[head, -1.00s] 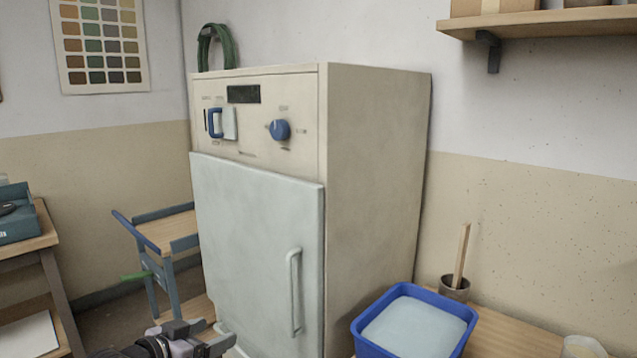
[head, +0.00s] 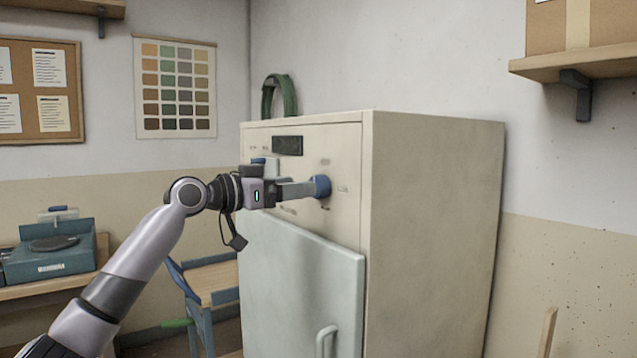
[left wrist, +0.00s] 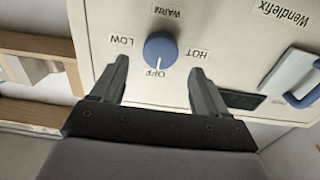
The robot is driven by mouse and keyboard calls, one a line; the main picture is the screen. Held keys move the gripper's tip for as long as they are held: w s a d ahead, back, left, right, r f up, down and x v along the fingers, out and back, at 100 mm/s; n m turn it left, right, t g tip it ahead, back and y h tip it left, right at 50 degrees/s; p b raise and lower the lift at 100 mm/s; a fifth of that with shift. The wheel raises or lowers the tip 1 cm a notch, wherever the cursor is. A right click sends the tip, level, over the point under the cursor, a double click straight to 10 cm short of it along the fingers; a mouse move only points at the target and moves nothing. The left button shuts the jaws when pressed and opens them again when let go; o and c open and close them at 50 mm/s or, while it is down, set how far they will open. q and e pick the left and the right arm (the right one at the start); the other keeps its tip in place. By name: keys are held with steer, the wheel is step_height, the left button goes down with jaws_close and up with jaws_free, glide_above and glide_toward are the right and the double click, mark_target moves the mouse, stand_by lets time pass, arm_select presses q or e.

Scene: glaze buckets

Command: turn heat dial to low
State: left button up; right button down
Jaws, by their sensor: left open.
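The blue round heat dial (head: 321,187) is on the upper front panel of the cream cabinet (head: 345,145). In the left wrist view the dial (left wrist: 160,47) shows between and just beyond my open fingers, with its white mark toward OFF. The labels LOW, WARM and HOT stand around it; the view is upside down. My left gripper (head: 308,188) reaches in from the left, its fingertips at the dial. In the left wrist view the gripper (left wrist: 160,85) is open, one finger on each side below the dial, with nothing held. My right gripper is out of view.
A blue handle (left wrist: 304,88) on a pale plate is beside the dial on the panel. The pale cabinet door (head: 300,285) below has a vertical handle. A blue-framed cart (head: 210,285) stands left of the cabinet. A wooden shelf (head: 590,60) is at upper right.

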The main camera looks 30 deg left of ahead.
mark_target(320, 187)
arm_select(q)
steer(key=p+x, duration=0.1)
steer(key=x, duration=0.3)
steer(key=shift+w+d, duration=0.15)
steer(key=shift+w, duration=0.25)
steer(key=c, duration=1)
